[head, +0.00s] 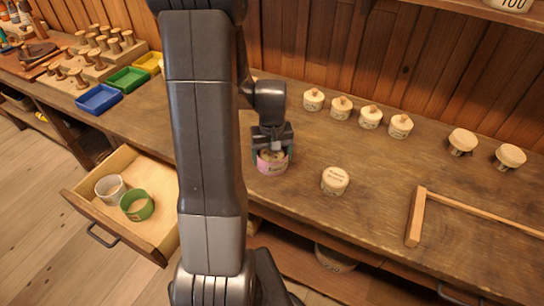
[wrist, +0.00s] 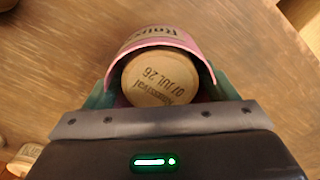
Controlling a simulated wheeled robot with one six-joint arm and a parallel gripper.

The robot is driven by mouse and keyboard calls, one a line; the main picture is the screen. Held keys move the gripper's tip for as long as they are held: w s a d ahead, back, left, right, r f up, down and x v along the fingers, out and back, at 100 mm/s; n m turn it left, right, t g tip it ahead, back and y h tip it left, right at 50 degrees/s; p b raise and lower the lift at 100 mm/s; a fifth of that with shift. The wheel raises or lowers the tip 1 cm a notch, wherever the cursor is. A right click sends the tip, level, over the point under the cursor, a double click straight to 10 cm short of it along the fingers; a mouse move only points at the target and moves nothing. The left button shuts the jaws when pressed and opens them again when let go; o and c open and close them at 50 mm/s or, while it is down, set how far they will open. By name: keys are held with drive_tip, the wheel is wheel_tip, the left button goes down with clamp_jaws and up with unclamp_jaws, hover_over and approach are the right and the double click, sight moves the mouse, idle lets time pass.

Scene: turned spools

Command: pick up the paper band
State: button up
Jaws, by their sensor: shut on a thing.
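The paper band (head: 271,168) is pink with dark lettering. It stands around a pale wooden spool (head: 272,156) on the workbench. In the wrist view the band (wrist: 165,38) curves around the spool's round top (wrist: 158,78), which is stamped with a date, with a narrow gap on the far side. My gripper (head: 272,150) points down over them, its fingers against the band's two sides, shut on it. The band's near side is hidden by my gripper in the wrist view. I cannot tell whether the band is clear of the bench.
A labelled spool (head: 335,181) stands to the right. A wooden frame (head: 417,215) lies further right. Several knobbed pieces (head: 370,117) line the back. Coloured trays (head: 98,99) stand behind.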

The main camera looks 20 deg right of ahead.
wheel_tip(320, 180, up, 10)
drive_tip(key=shift+f, duration=0.15)
drive_tip(key=shift+f+b, duration=1.7)
drive_tip(key=shift+f, duration=0.4)
drive_tip(key=shift+f, duration=0.15)
drive_tip(key=shift+f+b, duration=0.35)
drive_tip(key=shift+f, duration=0.15)
drive_tip(key=shift+f, duration=0.3)
drive_tip(key=shift+f+b, duration=0.2)
drive_tip(key=shift+b, duration=0.1)
drive_tip(key=shift+f, duration=0.2)
idle(0.7)
drive_tip(key=o, duration=1)
